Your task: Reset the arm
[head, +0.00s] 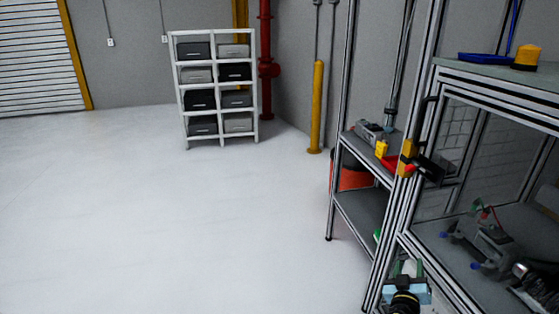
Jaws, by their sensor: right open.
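My right gripper (407,268) is at the bottom of the head view, low beside the front post of the framed enclosure (402,205). It is open, and I see nothing between its fingers. A grey arm-like device (490,240) with blue end parts and a red and green piece on top sits on the floor of the enclosure, to the right of and above my gripper in the picture. The enclosure's frame stands between them in view. A black handle or switch box (432,166) with yellow and red parts is on the enclosure's front post. My left gripper is not in view.
A metal shelf unit (362,205) with small tools and a red bin (350,175) stands behind the enclosure. A white rack (217,86) of grey and black boxes is at the back. A yellow post (317,105) stands near the wall. The floor at left is clear.

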